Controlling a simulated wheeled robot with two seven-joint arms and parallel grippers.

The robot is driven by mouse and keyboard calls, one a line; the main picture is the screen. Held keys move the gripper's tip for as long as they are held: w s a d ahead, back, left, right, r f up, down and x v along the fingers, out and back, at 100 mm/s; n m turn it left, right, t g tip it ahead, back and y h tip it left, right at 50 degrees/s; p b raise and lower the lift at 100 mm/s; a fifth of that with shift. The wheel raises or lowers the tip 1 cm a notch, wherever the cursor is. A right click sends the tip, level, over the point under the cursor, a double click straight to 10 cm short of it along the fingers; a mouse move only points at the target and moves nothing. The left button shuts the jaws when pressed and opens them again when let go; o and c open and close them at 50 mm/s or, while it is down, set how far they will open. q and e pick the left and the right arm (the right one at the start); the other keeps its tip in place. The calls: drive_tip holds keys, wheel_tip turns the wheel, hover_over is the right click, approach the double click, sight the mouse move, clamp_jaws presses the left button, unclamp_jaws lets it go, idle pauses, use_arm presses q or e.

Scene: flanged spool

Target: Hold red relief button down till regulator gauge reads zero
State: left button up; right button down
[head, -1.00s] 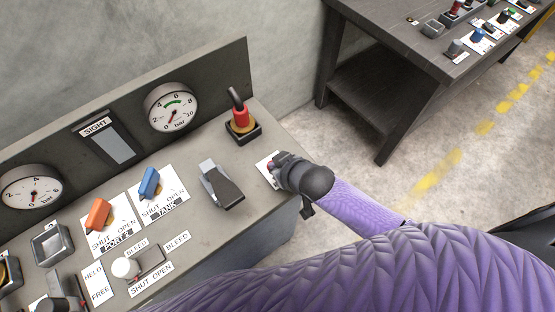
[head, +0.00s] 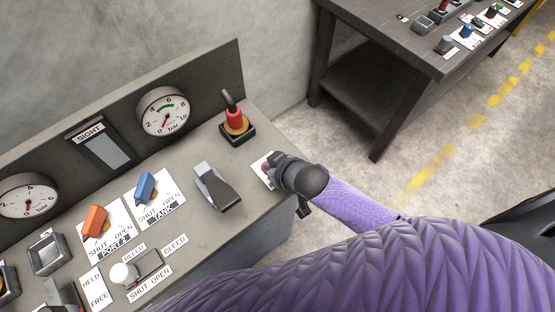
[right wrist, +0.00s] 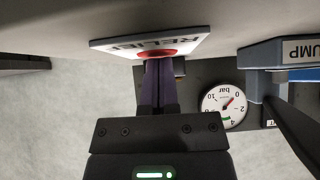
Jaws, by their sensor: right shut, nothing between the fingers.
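The red relief button (right wrist: 165,53) shows in the right wrist view as a red strip on a white plate (right wrist: 110,44) lettered RELIEF. My right gripper (right wrist: 158,62) is shut and empty, its fingertips against the button; how far the button is pressed cannot be told. In the head view the gripper (head: 273,172) covers most of the plate at the panel's right end. My left gripper is out of view.
A red and black knob (head: 235,120) and a grey-black lever (head: 217,188) stand left of my right gripper. Orange (head: 95,220) and blue (head: 146,186) valve handles and a second gauge (head: 27,197) are farther left. A dark table (head: 400,40) stands behind, across bare floor.

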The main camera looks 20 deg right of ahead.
wheel_tip(320, 180, up, 4)
drive_tip(key=p, duration=0.4)
drive_tip(key=shift+s+r, duration=0.1)
drive_tip(key=p+v, duration=0.3)
drive_tip(key=v, duration=0.6)
drive_tip(key=shift+s+r, duration=0.15)
drive_tip(key=shift+s, duration=0.05)
